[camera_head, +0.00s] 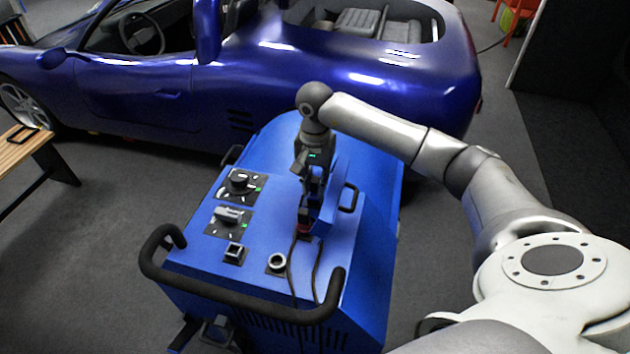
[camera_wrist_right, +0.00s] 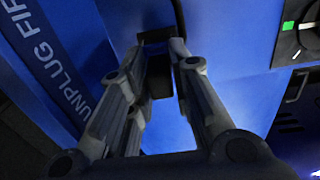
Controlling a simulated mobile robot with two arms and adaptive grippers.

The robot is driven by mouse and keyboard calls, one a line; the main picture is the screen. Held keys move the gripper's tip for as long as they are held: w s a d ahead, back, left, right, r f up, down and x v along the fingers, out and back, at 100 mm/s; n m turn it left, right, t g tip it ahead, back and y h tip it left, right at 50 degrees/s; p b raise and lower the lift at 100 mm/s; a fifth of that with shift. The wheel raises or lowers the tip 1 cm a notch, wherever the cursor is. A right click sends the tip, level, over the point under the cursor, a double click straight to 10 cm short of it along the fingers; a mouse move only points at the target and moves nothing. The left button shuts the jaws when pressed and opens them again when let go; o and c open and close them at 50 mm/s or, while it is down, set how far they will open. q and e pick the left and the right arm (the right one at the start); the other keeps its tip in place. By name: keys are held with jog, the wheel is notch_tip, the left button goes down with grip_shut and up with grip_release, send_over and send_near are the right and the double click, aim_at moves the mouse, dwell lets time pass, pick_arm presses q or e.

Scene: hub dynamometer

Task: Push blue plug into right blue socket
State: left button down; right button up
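My right gripper (camera_head: 308,195) reaches down to the top of the blue cabinet (camera_head: 265,200), beside an upright blue part. In the right wrist view, its fingers (camera_wrist_right: 163,48) draw close together around a dark block (camera_wrist_right: 157,36), which looks like a plug with a black cable (camera_wrist_right: 178,14) leading off it. A small red part (camera_head: 304,229) sits just below the gripper in the head view. The gripper hides the sockets, so I cannot tell how far the plug is in. My left gripper is out of view.
Two black cables (camera_head: 291,270) hang toward the black front rail (camera_head: 250,308). A rotary knob (camera_head: 239,181), a grey switch (camera_head: 229,214), and a round button (camera_head: 277,262) are on the panel. A black handle (camera_head: 349,197) stands to the right. A blue car (camera_head: 250,80) is behind.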

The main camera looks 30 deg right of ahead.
jog(key=o, duration=0.4)
jog(key=shift+c, duration=0.2)
notch_tip(320, 180, up, 14)
jog(key=p, duration=1.3)
jog(key=s+a+m+p, duration=0.2)
jog(key=s+a+m, duration=0.1)
jog(key=a+m, duration=1.5)
jog(key=a, duration=0.5)
jog(key=shift+a+f+p, duration=0.25)
jog(key=shift+p, duration=0.15)
